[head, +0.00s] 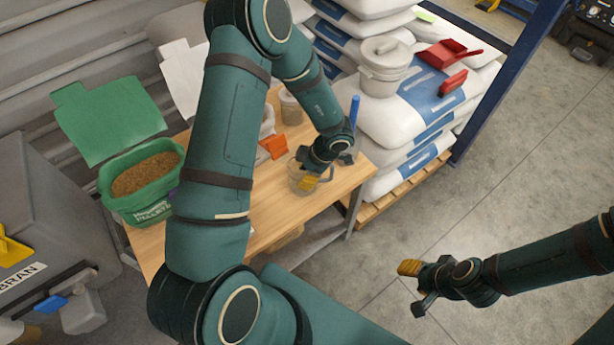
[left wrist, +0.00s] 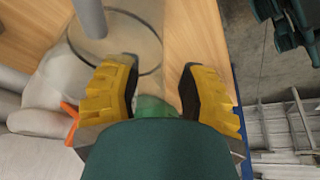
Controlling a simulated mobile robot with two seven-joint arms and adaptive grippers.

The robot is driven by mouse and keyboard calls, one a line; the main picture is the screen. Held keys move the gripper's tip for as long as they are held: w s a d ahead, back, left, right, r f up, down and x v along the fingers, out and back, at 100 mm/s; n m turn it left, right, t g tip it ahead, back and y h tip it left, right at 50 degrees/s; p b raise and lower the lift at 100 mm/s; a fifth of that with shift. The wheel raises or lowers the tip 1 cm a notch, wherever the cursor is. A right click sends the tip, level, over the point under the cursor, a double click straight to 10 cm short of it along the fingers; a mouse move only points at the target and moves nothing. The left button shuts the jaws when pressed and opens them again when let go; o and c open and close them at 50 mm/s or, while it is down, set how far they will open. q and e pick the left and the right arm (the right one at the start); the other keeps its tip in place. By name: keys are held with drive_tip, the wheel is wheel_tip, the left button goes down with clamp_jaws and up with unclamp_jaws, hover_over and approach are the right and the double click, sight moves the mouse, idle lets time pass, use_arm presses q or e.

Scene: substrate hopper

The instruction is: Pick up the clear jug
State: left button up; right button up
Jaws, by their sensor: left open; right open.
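The clear jug (head: 297,181) stands on the wooden table (head: 336,192) near its front right corner in the head view. My left gripper (head: 309,175) is at the jug's right side, with a yellow finger pad overlapping it. In the left wrist view, the open yellow pads of my left gripper (left wrist: 160,88) have a greenish see-through piece (left wrist: 155,106) between them; I cannot tell whether they touch it. A clear round shape (left wrist: 140,45) lies just beyond the pads. My right gripper (head: 414,287) is open and empty over the floor.
A green tub (head: 111,205) of brown pellets stands on the table's left. An orange object (head: 273,147), a small clear jar (head: 291,108) and an upright blue handle (head: 354,112) are near my left gripper. Stacked white sacks (head: 372,128) rise behind the right edge.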

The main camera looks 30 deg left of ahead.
use_arm(q)
drive_tip(key=shift+x, duration=0.85)
drive_tip(key=shift+r, duration=0.1)
clamp_jaws()
